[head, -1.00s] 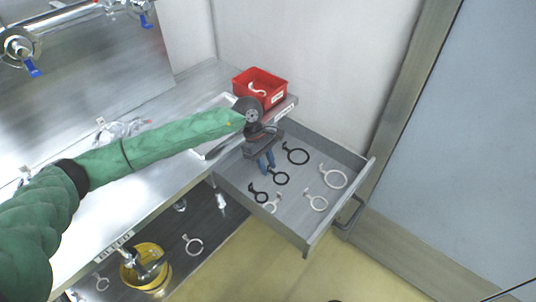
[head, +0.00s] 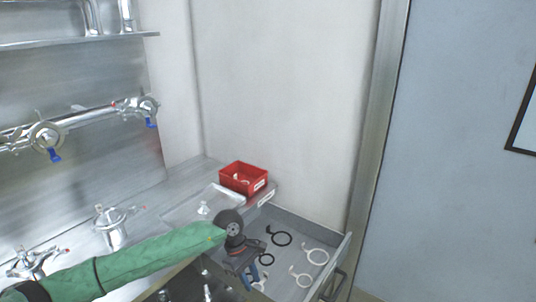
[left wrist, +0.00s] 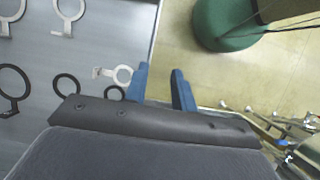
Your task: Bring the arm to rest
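My left arm in its green sleeve comes in from the lower left in the head view. My left gripper (head: 254,278) is over the near left part of the open grey drawer (head: 340,262). In the left wrist view its two blue fingers (left wrist: 160,80) stand apart with nothing between them. The gripper points down past the drawer's edge, over the yellowish floor (left wrist: 185,55). My right gripper is in neither view.
The drawer holds several black and white rings, among them a black ring (head: 282,239) and a white ring (head: 317,257). A red bin (head: 243,178) stands on the steel counter behind it. Pipes with blue-handled valves (head: 47,138) run along the left wall.

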